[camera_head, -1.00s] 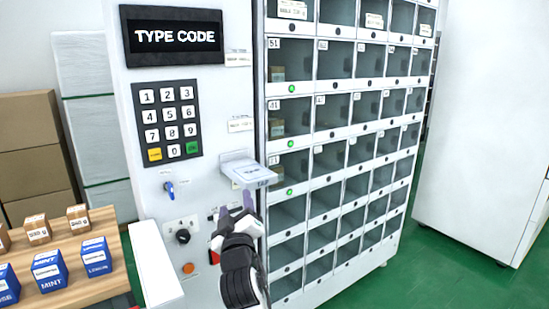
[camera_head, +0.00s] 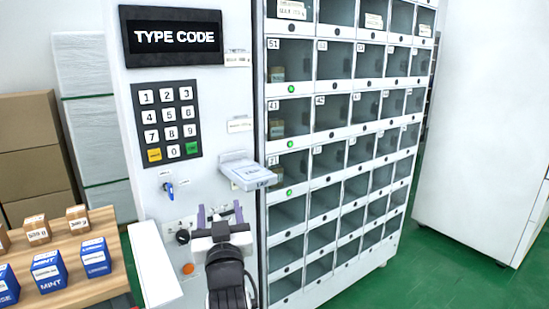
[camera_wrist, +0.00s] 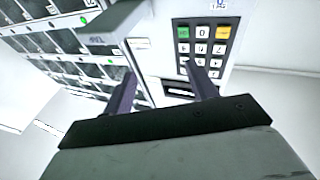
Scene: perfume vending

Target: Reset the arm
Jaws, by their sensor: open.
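My gripper (camera_head: 220,212) is in front of the lower part of the white vending machine panel, below the small white tray (camera_head: 250,174). Its two purple fingers are apart with nothing between them. In the wrist view the open fingers (camera_wrist: 162,86) point toward the machine, with the keypad (camera_wrist: 200,48) upside down behind the right finger. In the head view the keypad (camera_head: 167,121) is at upper left, under a screen (camera_head: 172,36) reading "TYPE CODE". My forearm hides part of the lower panel.
A grid of compartments (camera_head: 340,155) stands right of the panel, several with green lights. A black knob (camera_head: 183,237), blue key (camera_head: 169,189) and orange button (camera_head: 188,268) are on the panel. A wooden shelf (camera_head: 120,285) with small boxes is at left. Green floor (camera_head: 400,280) is clear at right.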

